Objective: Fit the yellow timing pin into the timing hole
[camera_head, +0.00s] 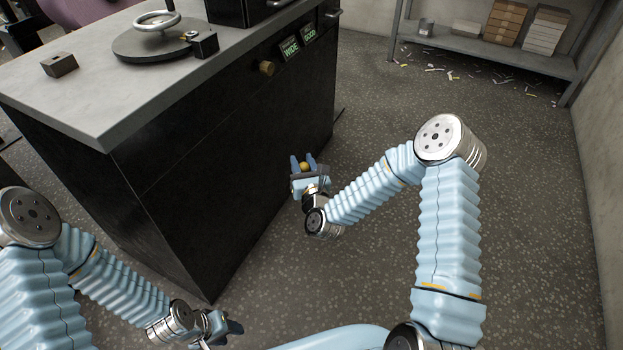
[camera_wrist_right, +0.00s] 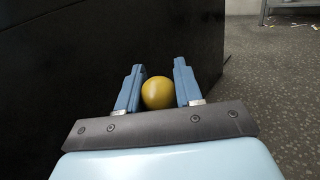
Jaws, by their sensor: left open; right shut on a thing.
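My right gripper (camera_head: 303,164) is shut on the yellow timing pin (camera_head: 304,167) beside the dark cabinet's front, below the counter top. In the right wrist view the pin (camera_wrist_right: 158,93) shows as a round yellow end between the two blue fingers; the rest of it is hidden. My left gripper (camera_head: 230,326) is open and empty, low at the bottom of the head view, away from the counter. A dark round plate (camera_head: 150,45) with a silver handwheel (camera_head: 157,22) and a small black block (camera_head: 205,44) sits on the counter. I cannot make out the timing hole.
The grey counter (camera_head: 60,100) tops a black cabinet (camera_head: 190,170). A brown knob (camera_head: 266,68) and green-lettered signs (camera_head: 290,48) are on its front. A small dark block (camera_head: 59,64) lies on the counter. A shelf (camera_head: 490,52) stands far back.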

